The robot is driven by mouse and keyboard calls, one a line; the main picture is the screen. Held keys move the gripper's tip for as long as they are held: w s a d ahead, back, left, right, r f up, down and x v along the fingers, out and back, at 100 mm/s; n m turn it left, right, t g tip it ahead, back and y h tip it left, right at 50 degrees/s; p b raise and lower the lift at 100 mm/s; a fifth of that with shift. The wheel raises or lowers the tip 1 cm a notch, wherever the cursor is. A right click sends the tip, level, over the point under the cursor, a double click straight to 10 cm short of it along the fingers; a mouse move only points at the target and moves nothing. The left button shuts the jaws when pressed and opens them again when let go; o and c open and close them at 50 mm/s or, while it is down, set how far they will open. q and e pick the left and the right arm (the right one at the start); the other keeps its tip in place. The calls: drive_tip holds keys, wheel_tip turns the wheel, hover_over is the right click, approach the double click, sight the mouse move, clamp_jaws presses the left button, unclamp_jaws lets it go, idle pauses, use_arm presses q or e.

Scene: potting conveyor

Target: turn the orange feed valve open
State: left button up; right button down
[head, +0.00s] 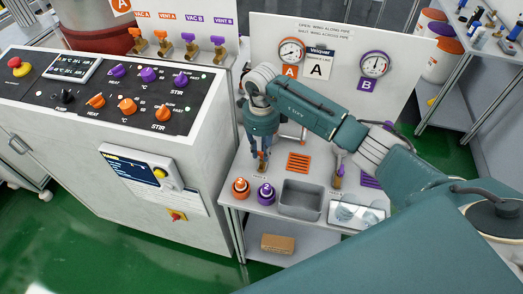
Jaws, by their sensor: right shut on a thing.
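My right gripper (261,160) points down at the left end of the small bench, below the gauge marked A. It is shut on the orange feed valve, which its fingers and wrist almost wholly hide. Whether the valve's wing lies along or across its pipe cannot be made out. The matching valve of side B (338,172) stands further right on the bench, clear of the gripper. My left gripper is not in view.
Near the gripper stand an orange cap (240,188) marked 2, a purple cap (265,194), a grey bin (300,199) and an orange grille (298,162). The back panel (410,60) carries gauges and a sign on wing positions. A control console (110,140) stands at left.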

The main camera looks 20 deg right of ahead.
drive_tip(key=m+b, duration=0.1)
drive_tip(key=m, duration=0.2)
drive_tip(key=shift+f+m, duration=0.15)
drive_tip(key=shift+m, duration=0.25)
drive_tip(key=m+b, duration=0.1)
drive_tip(key=m, duration=0.3)
drive_tip(key=shift+m+b, duration=0.3)
drive_tip(key=shift+b, duration=0.05)
drive_tip(key=m, duration=0.4)
drive_tip(key=shift+w+b, duration=0.1)
drive_tip(key=shift+b, duration=0.2)
drive_tip(key=shift+w+r+m, duration=0.1)
drive_tip(key=shift+r+m, duration=0.1)
drive_tip(key=shift+m, duration=1.8)
drive_tip(key=c, duration=1.7)
unclamp_jaws()
